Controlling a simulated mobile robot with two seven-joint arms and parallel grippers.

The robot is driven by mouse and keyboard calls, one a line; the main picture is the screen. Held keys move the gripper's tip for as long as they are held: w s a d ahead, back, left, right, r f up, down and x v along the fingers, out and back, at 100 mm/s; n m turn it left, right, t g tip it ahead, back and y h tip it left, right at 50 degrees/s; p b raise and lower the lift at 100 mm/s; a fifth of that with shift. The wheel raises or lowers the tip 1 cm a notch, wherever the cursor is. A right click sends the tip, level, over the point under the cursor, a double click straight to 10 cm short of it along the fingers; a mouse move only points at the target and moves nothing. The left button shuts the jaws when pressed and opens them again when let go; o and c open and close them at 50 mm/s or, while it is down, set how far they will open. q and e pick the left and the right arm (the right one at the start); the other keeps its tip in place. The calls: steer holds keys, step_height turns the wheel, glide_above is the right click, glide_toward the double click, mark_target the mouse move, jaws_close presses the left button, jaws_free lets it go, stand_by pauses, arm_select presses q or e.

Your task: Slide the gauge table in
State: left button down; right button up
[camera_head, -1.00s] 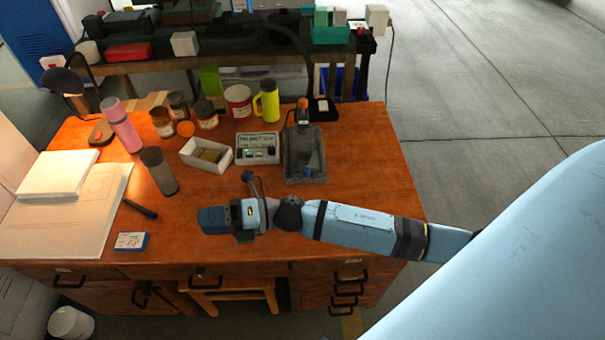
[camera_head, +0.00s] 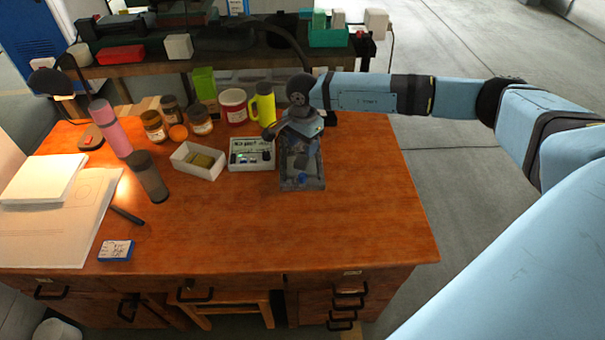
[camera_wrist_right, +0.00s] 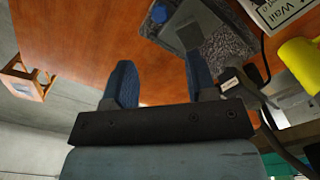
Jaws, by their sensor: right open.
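The gauge stand has a dark speckled base (camera_head: 302,178) on the wooden desk, with a blue knob at its near end. In the right wrist view, the speckled base (camera_wrist_right: 229,47) is at the top right, with a grey block and the blue knob on it. My right gripper is over the far part of the stand and hides its upright in the head view. In the wrist view, its two blue fingers (camera_wrist_right: 161,82) are apart with nothing between them. The right finger is near the base; I cannot tell whether it touches. My left gripper is not in view.
A white display box (camera_head: 252,154) stands just left of the stand. A dark shelf bench is behind. The desk's near right part (camera_head: 360,225) is clear.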

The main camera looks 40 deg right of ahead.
mark_target(302, 175)
step_height(302, 175, down, 11)
steer(key=shift+p, duration=0.4)
steer(key=shift+f, duration=0.4)
